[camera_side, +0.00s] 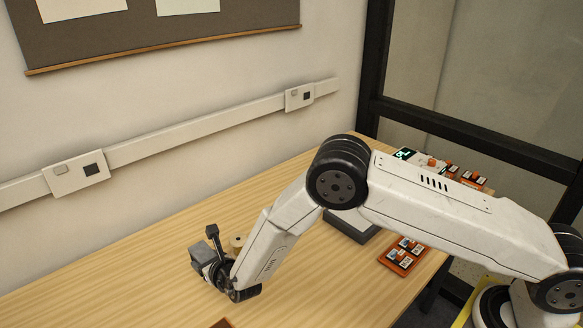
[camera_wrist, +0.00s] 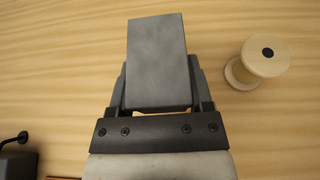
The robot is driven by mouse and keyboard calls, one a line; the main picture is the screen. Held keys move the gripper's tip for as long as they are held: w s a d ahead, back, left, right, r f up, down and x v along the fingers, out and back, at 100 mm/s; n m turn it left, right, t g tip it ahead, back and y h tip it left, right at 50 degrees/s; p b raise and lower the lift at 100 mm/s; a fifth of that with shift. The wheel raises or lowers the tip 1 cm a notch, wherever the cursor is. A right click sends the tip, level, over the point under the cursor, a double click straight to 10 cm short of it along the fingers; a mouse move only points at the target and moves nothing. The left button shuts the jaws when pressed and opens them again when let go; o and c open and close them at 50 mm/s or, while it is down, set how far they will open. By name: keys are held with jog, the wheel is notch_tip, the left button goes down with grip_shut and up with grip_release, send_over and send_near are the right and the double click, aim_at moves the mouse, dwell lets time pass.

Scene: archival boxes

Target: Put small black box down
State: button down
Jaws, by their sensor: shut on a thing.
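The small black box (camera_wrist: 158,62) looks dark grey and fills the middle of the wrist view. My gripper (camera_wrist: 158,100) is shut on it, with one finger along each side. In the side view the box (camera_side: 200,256) is at the end of my arm, at the left part of the wooden table. My gripper (camera_side: 212,270) is small there and partly hidden by my own wrist. I cannot tell whether the box touches the table or hangs just above it.
A pale wooden spool (camera_wrist: 264,60) stands right of the box, apart from it. A dark object (camera_wrist: 18,160) shows at the lower left of the wrist view. Orange trays (camera_side: 402,257) and a dark grey case (camera_side: 350,228) lie farther right. The wooden table (camera_side: 130,285) is largely clear.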

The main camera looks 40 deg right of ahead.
jog(key=shift+w+a+f, duration=0.15)
jog(key=shift+w+f, duration=0.45)
jog(key=shift+f, duration=0.1)
jog(key=shift+w+a+f, duration=0.1)
jog(key=shift+w+f, duration=0.15)
jog(key=shift+f, duration=1.6)
jog(key=shift+f, duration=0.1)
grip_release()
jog(key=shift+v, duration=6.05)
